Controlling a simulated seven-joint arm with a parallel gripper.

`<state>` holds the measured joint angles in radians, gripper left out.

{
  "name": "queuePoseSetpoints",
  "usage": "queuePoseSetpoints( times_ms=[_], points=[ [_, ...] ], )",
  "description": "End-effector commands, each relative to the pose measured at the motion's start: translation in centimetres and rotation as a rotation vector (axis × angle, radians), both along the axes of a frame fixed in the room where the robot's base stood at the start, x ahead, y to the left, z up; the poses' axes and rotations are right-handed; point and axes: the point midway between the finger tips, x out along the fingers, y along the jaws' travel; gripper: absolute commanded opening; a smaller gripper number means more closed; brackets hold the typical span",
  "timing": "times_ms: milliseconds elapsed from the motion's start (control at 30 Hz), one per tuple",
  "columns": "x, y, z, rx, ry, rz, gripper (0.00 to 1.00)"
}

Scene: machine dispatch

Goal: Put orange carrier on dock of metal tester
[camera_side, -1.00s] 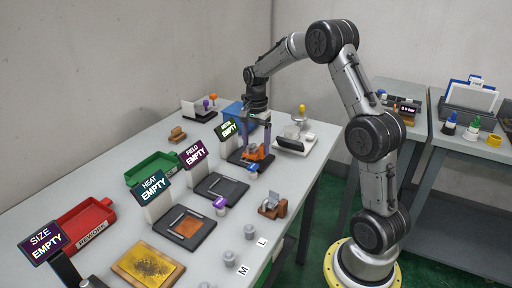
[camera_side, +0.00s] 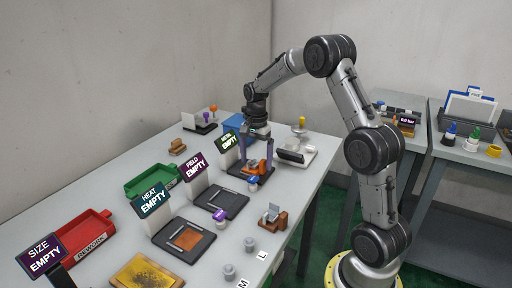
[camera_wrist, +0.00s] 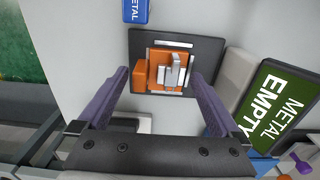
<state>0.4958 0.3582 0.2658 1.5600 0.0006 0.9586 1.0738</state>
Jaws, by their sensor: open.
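The orange carrier (camera_wrist: 158,72), with a pale metal part (camera_wrist: 174,72) on it, sits flat on the dark dock (camera_wrist: 203,46) of the metal tester in the wrist view. The carrier also shows in the side view (camera_side: 258,167). The tester's green sign (camera_wrist: 275,105) reads METAL EMPTY. My gripper (camera_wrist: 160,76) is open, its two purple fingers apart on either side of the carrier. In the side view my gripper (camera_side: 259,160) points down over the dock. I cannot tell how far the fingertips are above the dock.
The field pad (camera_side: 220,197) and heat pad (camera_side: 183,238) lie nearer the camera, each with a sign. A brown stand (camera_side: 273,218) with a metal piece stands near the table edge. A white device (camera_side: 297,154) is right of my gripper. Red (camera_side: 85,232) and green (camera_side: 152,180) trays are left.

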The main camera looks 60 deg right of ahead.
Motion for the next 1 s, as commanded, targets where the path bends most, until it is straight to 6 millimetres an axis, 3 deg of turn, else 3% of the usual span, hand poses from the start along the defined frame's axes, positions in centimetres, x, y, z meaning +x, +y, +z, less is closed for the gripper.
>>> queuePoseSetpoints(
  times_ms=[500, 767, 867, 1000],
  points=[
    [0.1, 0.0, 9.5, -0.003, -0.005, 0.000, 1.00],
    [-0.1, 0.3, 11.9, -0.003, -0.006, 0.013, 1.00],
    [-0.7, 1.8, 13.1, -0.015, -0.028, 0.082, 1.00],
    [-3.3, 6.3, 15.6, -0.053, -0.087, 0.304, 1.00]
  ],
)
